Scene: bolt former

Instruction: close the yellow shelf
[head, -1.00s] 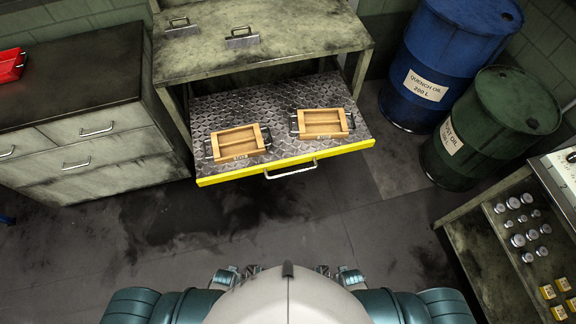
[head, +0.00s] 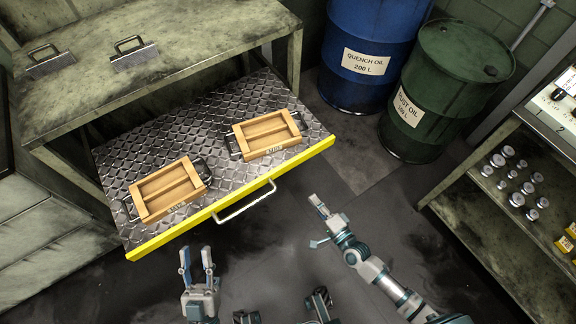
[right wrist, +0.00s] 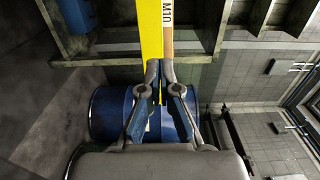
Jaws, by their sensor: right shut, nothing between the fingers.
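The yellow shelf (head: 300,160) is a pull-out tray with a diamond-plate top and a yellow front edge. In the head view it sticks out from under a worn workbench. A metal handle (head: 245,203) is on its front. My right gripper (head: 317,204) is shut and empty, in front of the shelf and right of the handle, apart from both. In the right wrist view the shut fingertips (right wrist: 161,66) show against the yellow edge (right wrist: 152,30). My left gripper (head: 196,254) is open and empty, in front of the shelf's left part.
Two wooden boxes (head: 168,190) (head: 266,134) sit on the shelf. The workbench (head: 215,50) stands above it. A blue drum (head: 372,40) and a green drum (head: 445,85) stand at the back right. A rack (head: 475,185) with metal parts is at the right. Floor in front is clear.

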